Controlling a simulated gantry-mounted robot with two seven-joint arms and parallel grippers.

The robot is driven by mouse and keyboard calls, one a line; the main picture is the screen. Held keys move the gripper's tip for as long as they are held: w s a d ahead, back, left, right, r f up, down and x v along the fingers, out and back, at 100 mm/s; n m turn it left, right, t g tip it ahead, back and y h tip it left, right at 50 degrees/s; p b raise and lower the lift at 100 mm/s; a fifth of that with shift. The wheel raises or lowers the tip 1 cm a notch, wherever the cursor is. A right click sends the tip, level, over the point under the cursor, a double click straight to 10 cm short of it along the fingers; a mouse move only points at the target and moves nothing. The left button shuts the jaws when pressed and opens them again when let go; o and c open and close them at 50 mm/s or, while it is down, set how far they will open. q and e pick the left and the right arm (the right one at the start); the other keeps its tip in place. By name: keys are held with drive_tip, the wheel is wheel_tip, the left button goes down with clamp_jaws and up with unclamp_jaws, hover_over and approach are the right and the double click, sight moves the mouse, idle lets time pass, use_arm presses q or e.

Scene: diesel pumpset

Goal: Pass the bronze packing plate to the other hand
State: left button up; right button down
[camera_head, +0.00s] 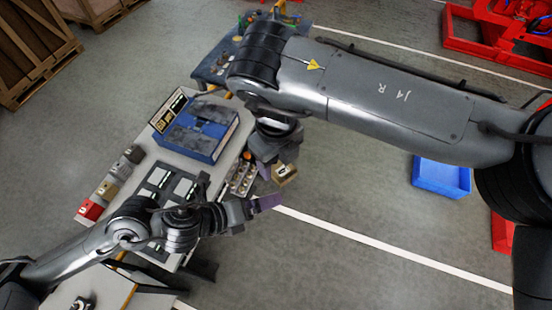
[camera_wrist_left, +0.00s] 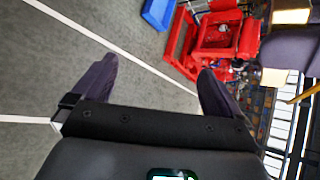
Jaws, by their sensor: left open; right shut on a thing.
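My right gripper (camera_head: 272,168) points down at the centre of the head view, partly hidden by its own wrist. It is shut on the bronze packing plate (camera_head: 285,174), a small tan piece with a dark and white middle. In the left wrist view, tan parts of the plate (camera_wrist_left: 273,81) appear at the right edge, beside a dark purple finger. My left gripper (camera_head: 262,205) is just below the plate in the head view, its purple finger pointing right. The left wrist view shows the left gripper (camera_wrist_left: 158,80) open, with nothing between its fingers.
A grey workbench (camera_head: 150,158) carries a blue case (camera_head: 200,130), dark panels and small blocks, including a red one (camera_head: 90,209). A blue bin (camera_head: 441,177) and red bins (camera_head: 470,32) stand on the floor at right. Wooden crates (camera_head: 35,50) stand at upper left.

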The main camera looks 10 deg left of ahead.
use_arm(q)
drive_tip(key=s+a+f+n+g+y, duration=0.2)
drive_tip(key=s+a+f+n+y, duration=0.2)
drive_tip(key=n, duration=1.1)
drive_tip(key=s+a+f+n+g+y, duration=0.2)
drive_tip(key=s+a+f+n, duration=0.6)
drive_tip(key=n, duration=0.7)
drive_tip(key=shift+s+f+n+y, duration=0.3)
drive_tip(key=shift+s+y, duration=0.15)
drive_tip(key=shift+y, duration=0.45)
